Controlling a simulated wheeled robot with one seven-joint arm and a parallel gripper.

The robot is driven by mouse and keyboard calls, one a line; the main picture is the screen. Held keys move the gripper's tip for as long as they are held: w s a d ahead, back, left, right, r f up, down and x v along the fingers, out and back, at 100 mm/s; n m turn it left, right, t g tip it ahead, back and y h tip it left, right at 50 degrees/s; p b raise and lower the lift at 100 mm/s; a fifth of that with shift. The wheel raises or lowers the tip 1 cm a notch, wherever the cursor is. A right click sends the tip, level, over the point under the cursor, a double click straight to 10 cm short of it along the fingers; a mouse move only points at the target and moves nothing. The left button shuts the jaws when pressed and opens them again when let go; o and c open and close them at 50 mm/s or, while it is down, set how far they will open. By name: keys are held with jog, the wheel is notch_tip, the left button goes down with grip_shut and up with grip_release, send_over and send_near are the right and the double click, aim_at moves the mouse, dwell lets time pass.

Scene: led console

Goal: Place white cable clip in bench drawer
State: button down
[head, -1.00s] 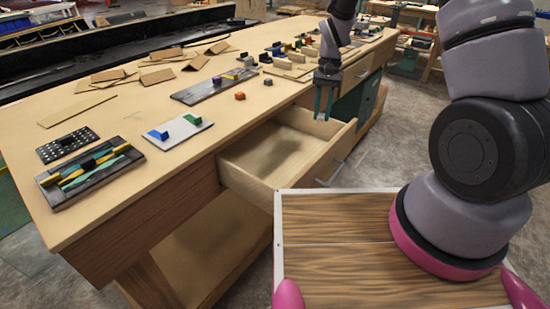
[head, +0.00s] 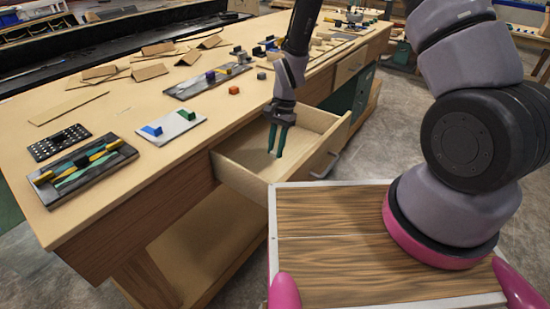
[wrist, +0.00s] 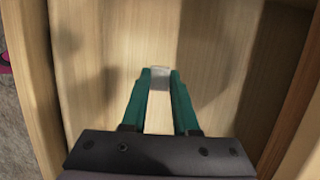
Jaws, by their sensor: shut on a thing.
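My gripper (head: 276,151) points down inside the open bench drawer (head: 240,182), its green fingers below the level of the bench top. In the wrist view my gripper (wrist: 158,78) is shut on a small white-grey piece, the white cable clip (wrist: 159,76), held between the fingertips. The pale wooden drawer floor (wrist: 200,40) lies beneath it. I cannot tell whether the clip touches the floor. In the head view the clip is too small to make out.
The bench top (head: 110,115) holds a tool tray (head: 80,172), a white plate with blue and green blocks (head: 172,127), a dark strip with blocks (head: 208,82) and cardboard pieces. The drawer walls stand around my gripper. The drawer holds no other visible object.

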aim_at(276, 167)
jog(key=shift+f, duration=2.4)
jog(key=shift+f, duration=0.1)
jog(key=c, duration=0.7)
grip_release()
jog(key=v, duration=1.2)
jog(key=shift+r, duration=0.25)
